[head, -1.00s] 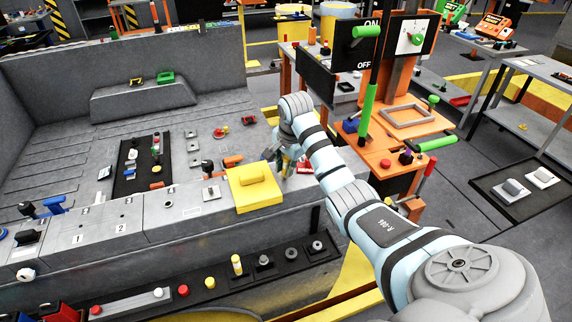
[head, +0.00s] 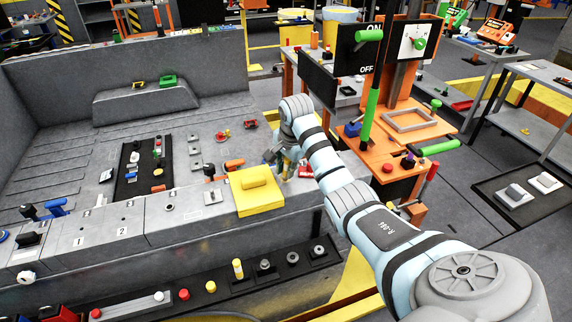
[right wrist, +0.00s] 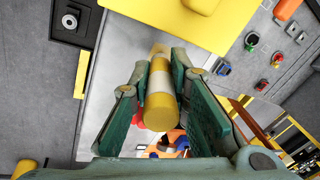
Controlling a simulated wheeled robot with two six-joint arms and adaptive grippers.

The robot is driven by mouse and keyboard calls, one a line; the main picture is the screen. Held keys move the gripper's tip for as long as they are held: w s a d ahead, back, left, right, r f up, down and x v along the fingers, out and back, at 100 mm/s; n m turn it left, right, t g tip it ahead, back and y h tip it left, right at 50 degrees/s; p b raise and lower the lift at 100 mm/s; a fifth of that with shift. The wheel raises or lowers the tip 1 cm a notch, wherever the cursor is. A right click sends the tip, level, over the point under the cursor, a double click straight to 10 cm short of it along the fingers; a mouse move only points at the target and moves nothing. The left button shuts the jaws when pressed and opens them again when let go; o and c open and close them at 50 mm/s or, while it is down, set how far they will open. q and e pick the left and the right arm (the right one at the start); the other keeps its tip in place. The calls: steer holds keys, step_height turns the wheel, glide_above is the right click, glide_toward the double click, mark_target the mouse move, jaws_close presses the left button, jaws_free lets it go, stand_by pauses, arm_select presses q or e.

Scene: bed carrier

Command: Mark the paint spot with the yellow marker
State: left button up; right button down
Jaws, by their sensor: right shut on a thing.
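My right gripper (right wrist: 160,72) is shut on a yellow marker (right wrist: 159,108) with a white band. The marker lies lengthwise between the two green fingers. In the head view, my right gripper (head: 284,164) is just right of the yellow block, at the right end of the grey bench, and its fingers partly hide the marker. I cannot make out the paint spot clearly; a small red and white patch (head: 305,171) shows beside the gripper. My left gripper is not in view.
A yellow block with a raised handle (head: 256,190) sits close on the left of the gripper. An orange stand (head: 388,180) with a green lever (head: 368,108) is at the right. A black strip (head: 275,265) with several knobs runs along the bench's lower front.

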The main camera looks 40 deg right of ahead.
steer(key=shift+s+a, duration=0.1)
steer(key=shift+s, duration=0.35)
steer(key=shift+w+d, duration=0.15)
steer(key=shift+w, duration=0.4)
steer(key=shift+w+d, duration=0.15)
steer(key=shift+w, duration=0.35)
steer(key=shift+s, duration=0.15)
steer(key=shift+s+a, duration=0.3)
steer(key=shift+s, duration=0.6)
steer(key=shift+w+d+r+v, duration=0.1)
steer(key=shift+w+v, duration=0.15)
steer(key=shift+v, duration=0.9)
steer(key=shift+w+d+r+v, duration=0.1)
steer(key=shift+w+v, duration=0.15)
steer(key=shift+v, duration=0.85)
steer(key=shift+w+d+v, duration=0.1)
steer(key=shift+w+v, duration=0.15)
steer(key=shift+v, duration=0.9)
